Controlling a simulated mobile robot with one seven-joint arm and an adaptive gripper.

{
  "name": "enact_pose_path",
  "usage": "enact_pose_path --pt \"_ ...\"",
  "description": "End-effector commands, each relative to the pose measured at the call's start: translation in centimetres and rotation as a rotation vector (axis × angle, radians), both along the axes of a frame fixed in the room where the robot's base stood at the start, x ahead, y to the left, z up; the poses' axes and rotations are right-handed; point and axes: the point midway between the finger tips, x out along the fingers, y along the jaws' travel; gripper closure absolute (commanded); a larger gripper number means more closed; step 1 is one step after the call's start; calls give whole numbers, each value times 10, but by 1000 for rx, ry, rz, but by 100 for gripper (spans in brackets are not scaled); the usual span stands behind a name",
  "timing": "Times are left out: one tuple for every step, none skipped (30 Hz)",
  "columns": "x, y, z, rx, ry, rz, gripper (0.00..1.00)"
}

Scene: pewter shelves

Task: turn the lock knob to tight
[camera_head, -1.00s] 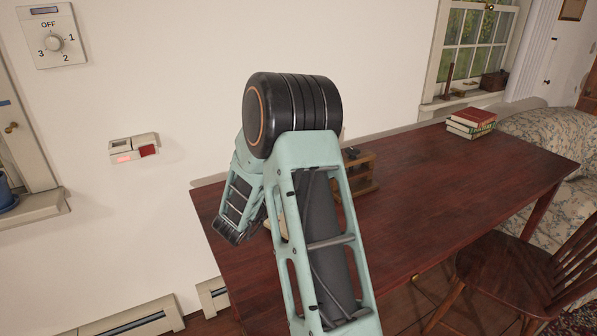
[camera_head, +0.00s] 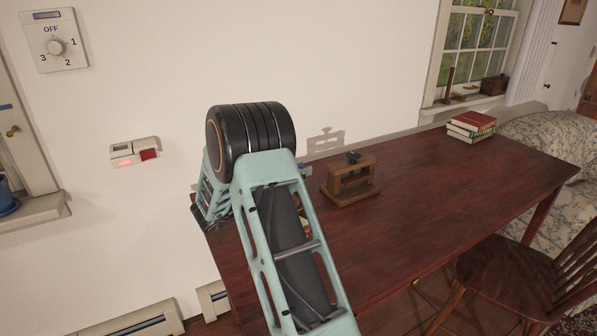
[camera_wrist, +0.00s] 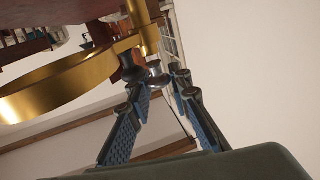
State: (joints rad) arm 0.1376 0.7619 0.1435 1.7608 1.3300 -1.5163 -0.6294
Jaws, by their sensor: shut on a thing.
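In the wrist view, my gripper (camera_wrist: 160,82) has its two blue-padded fingers closed around a small dark round knob (camera_wrist: 156,76). The knob sits beside a brass bar (camera_wrist: 147,28) and a wide curved brass band (camera_wrist: 65,88). Markings for tight or loose cannot be seen. In the head view, my arm hides the gripper and most of the brass object; only a small brass bit (camera_head: 304,229) shows beside the arm, above the table's left end.
The dark red table (camera_head: 420,190) holds a small wooden stand with a black top (camera_head: 352,180) and stacked books (camera_head: 471,127) at the far end. A wall dial (camera_head: 55,47) and a switch box (camera_head: 134,152) are at left. A chair (camera_head: 510,270) stands in front.

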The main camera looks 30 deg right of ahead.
Motion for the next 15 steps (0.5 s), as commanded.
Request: enact_pose_path --pt "0 -2 3 -5 -4 -1 100" --pt "0 -2 3 -5 -4 -1 100" --pt "0 -2 3 -5 -4 -1 81" --pt "0 -2 3 -5 -4 -1 77" --pt "0 -2 3 -5 -4 -1 74" --pt "0 -2 3 -5 -3 -1 70" --pt "0 -1 2 -5 -3 -1 66" --pt "0 -1 2 -4 -3 -1 63" --pt "0 -1 2 -4 -3 -1 63" --pt "0 -1 2 -4 -3 0 63" --pt "0 -1 2 -3 -3 0 63" --pt "0 -1 1 -3 -2 0 63" --pt "0 -1 1 -3 -2 0 63" --pt "0 -1 1 -3 -2 0 63" --pt "0 -1 1 -2 -1 0 63"
